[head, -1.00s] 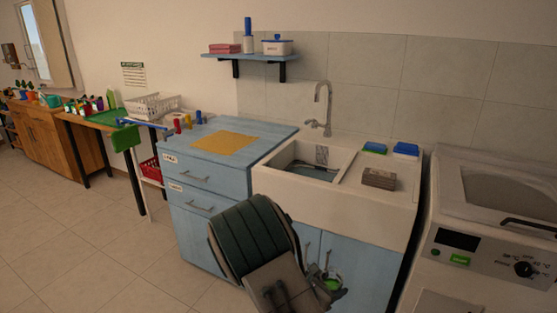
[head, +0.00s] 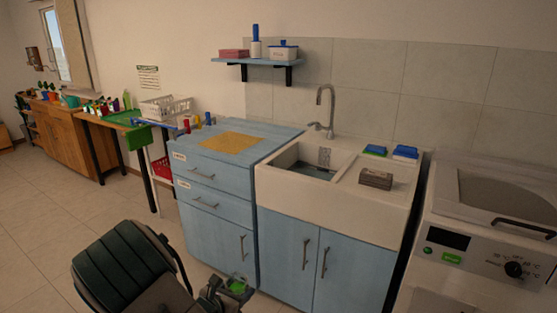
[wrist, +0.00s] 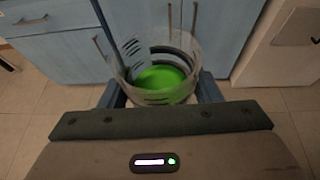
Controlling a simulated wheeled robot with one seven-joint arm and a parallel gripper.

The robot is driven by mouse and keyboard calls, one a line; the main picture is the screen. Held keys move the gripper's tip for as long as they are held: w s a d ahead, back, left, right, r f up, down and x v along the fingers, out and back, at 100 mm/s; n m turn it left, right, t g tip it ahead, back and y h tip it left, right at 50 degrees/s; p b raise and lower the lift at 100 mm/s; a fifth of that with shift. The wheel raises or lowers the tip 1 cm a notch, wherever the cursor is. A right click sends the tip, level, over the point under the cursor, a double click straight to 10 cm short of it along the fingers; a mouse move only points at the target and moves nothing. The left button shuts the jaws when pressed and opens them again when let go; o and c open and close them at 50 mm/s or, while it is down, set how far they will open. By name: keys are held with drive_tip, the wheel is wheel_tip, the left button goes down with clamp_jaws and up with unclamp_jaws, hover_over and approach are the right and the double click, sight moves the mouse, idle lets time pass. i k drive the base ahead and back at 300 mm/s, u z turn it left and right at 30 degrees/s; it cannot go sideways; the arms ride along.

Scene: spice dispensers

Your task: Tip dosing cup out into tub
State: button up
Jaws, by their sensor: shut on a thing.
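The dosing cup (wrist: 163,80) is clear with dark marks on its wall and bright green contents in the bottom. In the wrist view it sits between the two fingers of my gripper (wrist: 159,94), which is shut on it. It looks roughly upright.
A white sink (head: 276,158) with a tap (head: 328,110) is set beside the blue drawer cabinet (head: 213,205). A white machine (head: 480,240) stands at right. The tiled floor (head: 60,240) at left is clear.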

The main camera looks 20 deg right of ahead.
sight(337, 203)
drive_tip(key=u, duration=1.05)
drive_tip(key=i, duration=1.75)
drive_tip(key=z, duration=2.9)
